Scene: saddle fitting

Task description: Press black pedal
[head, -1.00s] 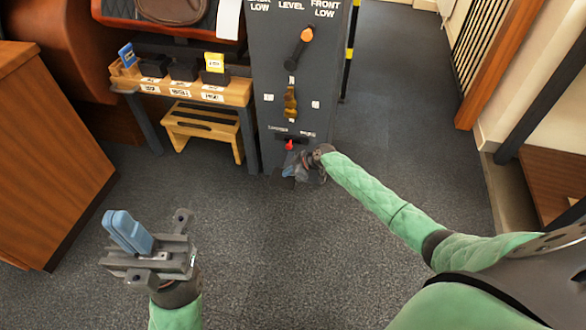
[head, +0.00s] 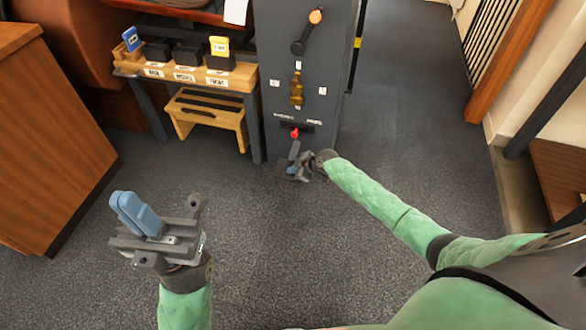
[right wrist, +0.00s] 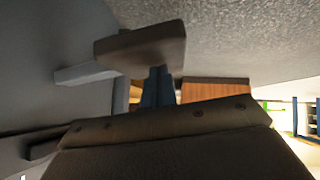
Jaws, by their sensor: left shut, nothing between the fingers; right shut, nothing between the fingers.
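A dark grey block (right wrist: 140,45) in the right wrist view, likely the black pedal, lies at the blue fingertips of my right gripper (right wrist: 157,80). Whether they touch it cannot be told. In the head view my right gripper (head: 292,170) is low at the foot of the dark control cabinet (head: 270,60). It is shut and empty. A short dark grey piece (head: 294,150) shows just above it; the gripper hides what lies behind. My left gripper (head: 135,213) is shut and empty, with blue fingers raised over open floor, well away from the cabinet.
The cabinet carries an orange-tipped lever (head: 307,30), a brass lever (head: 296,88) and a small red knob (head: 295,132). A wooden bench (head: 185,75) with dark boxes and a step stool (head: 208,115) stand left of it. Carpet (head: 400,100) to its right is clear.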

